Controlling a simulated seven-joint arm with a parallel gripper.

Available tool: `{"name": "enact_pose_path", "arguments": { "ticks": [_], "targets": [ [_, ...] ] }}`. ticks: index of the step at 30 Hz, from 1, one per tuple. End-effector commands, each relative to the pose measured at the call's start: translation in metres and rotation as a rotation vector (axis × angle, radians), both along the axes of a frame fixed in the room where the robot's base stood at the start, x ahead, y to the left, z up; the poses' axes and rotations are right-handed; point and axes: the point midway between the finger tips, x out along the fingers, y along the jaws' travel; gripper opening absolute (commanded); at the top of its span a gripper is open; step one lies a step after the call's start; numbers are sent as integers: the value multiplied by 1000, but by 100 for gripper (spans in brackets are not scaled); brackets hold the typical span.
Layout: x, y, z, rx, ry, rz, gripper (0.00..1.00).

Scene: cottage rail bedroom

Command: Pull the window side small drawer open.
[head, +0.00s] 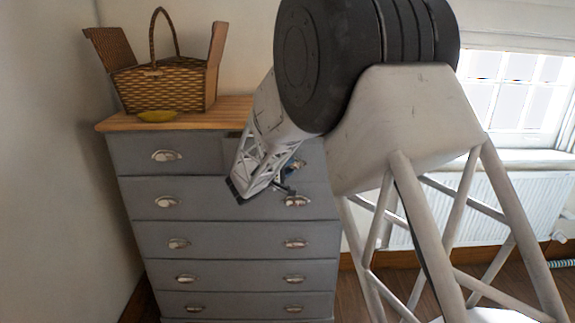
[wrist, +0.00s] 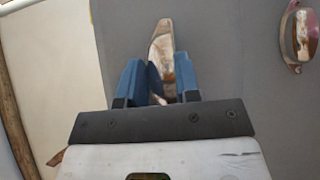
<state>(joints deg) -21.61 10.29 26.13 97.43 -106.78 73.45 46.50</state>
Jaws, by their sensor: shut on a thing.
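The grey dresser (head: 220,240) stands against the wall with a small left drawer (head: 135,155) in its top row. The window side small drawer (head: 316,165) is at the top right, largely hidden behind my arm, so I cannot tell whether it stands out from the dresser. Its metal cup handle (wrist: 164,40) shows in the wrist view between the blue fingers of my gripper (wrist: 160,66). The fingers are shut on this handle. In the head view my gripper (head: 294,168) is small and partly covered by my wrist.
A wicker basket (head: 160,85) and a yellow-green item (head: 157,116) rest on the wooden top. The handle of the drawer below (head: 296,201) is close under my gripper; it also shows in the wrist view (wrist: 302,35). A radiator (head: 520,205) is under the window at right.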

Motion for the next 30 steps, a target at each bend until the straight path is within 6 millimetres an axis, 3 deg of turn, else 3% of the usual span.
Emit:
{"name": "enact_pose_path", "arguments": {
  "ticks": [2,21,30],
  "targets": [
    [-14,1,-9,-2,13,2,0],
    [-133,1,-12,-3,18,4,0],
    [-172,0,-13,-4,20,2,0]
  ]
}}
